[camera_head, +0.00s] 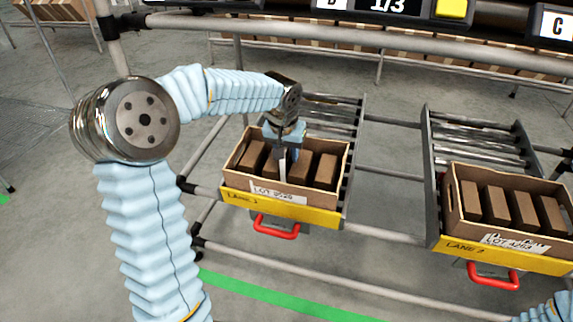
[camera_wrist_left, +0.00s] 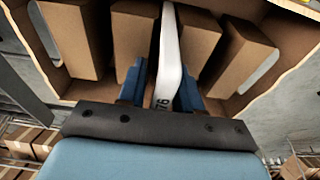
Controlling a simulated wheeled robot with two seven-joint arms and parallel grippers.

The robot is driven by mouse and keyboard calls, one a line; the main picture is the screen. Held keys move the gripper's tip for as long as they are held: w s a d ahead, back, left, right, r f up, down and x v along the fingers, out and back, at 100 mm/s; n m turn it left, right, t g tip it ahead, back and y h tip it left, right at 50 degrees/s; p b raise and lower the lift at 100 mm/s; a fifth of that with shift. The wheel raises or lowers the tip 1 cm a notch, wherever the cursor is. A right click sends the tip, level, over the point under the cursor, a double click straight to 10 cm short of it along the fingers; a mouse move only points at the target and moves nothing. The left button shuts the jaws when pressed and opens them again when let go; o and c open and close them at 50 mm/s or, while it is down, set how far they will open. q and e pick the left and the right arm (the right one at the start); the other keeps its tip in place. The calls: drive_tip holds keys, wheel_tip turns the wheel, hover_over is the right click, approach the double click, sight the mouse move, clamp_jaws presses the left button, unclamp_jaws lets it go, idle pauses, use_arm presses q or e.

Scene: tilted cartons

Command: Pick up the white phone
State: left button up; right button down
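The white phone (camera_head: 282,168) stands on edge, slim and upright, among brown boxes in the left carton (camera_head: 280,190) marked LOT. My left gripper (camera_head: 284,148) is over this carton, pointing down at the phone. In the left wrist view, the phone (camera_wrist_left: 170,50) runs between the two blue fingers (camera_wrist_left: 160,88). A gap shows between the phone and the left finger; the right finger is close beside it, and contact cannot be told. The fingers are apart, around the phone. Its lower part is hidden in the carton. My right gripper is out of view.
The left carton sits tilted on a roller lane with a yellow label strip (camera_head: 245,203) and a red handle (camera_head: 276,228). Brown boxes (camera_wrist_left: 75,40) flank the phone closely. A second carton (camera_head: 463,208) of boxes stands at the right. Metal rails (camera_head: 390,172) cross between the lanes.

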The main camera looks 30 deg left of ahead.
use_arm(q)
clamp_jaws()
drive_tip(key=shift+r, duration=0.15)
